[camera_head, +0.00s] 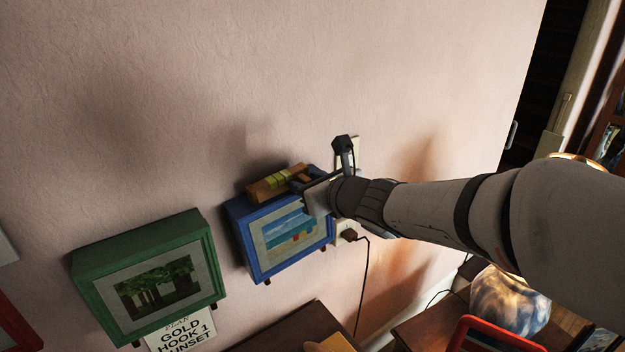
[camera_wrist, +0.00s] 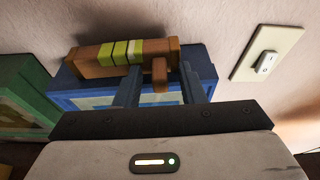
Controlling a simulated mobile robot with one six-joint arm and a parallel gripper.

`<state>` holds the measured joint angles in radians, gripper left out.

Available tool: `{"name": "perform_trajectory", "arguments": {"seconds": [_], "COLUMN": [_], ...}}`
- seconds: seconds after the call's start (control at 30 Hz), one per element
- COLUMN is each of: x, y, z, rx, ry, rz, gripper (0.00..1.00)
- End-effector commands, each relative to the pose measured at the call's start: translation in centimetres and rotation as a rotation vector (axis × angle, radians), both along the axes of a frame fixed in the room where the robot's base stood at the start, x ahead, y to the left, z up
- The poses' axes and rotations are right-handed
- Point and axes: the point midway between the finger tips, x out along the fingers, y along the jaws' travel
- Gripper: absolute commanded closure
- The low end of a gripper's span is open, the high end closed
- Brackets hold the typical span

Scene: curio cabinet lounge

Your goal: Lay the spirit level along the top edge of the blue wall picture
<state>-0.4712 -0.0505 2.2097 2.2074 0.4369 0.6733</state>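The spirit level (camera_head: 268,188) is a wooden bar with yellow-green bands around its vial. It lies along the top of the blue wall picture (camera_head: 240,230), close to the wall. In the wrist view the level (camera_wrist: 95,58) rests lengthwise on the blue frame (camera_wrist: 205,70), and a short wooden grip (camera_wrist: 160,75) sticks out from it towards me. My gripper (camera_head: 302,182) is at the right end of the picture's top. In the wrist view my gripper's fingers (camera_wrist: 160,72) stand apart on either side of the grip, with gaps visible on both sides.
A green-framed picture (camera_head: 85,290) hangs to the left, above a paper sign (camera_head: 182,330). A light switch (camera_wrist: 267,63) is just right of the blue picture. A plug with a cord (camera_head: 349,235) is below it. Furniture stands below; the wall above is bare.

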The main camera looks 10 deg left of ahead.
Motion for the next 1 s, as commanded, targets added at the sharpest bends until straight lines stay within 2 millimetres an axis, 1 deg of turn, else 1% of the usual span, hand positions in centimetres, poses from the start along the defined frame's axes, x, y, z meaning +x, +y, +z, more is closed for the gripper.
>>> {"name": "perform_trajectory", "arguments": {"seconds": [0.27, 0.37, 0.73, 0.9, 1.0], "x": [-0.1, -0.4, -3.8, -4.8, -5.2], "y": [-0.1, -0.5, -4.4, -5.4, -5.8], "z": [0.0, 0.2, 1.9, 2.3, 2.2], "rx": [-0.001, 0.000, 0.001, -0.002, -0.040], "ry": [0.001, 0.000, -0.003, -0.004, -0.031], "rz": [0.000, -0.001, -0.002, 0.000, 0.025], "gripper": [0.60, 0.60, 0.60, 0.60, 0.60]}}
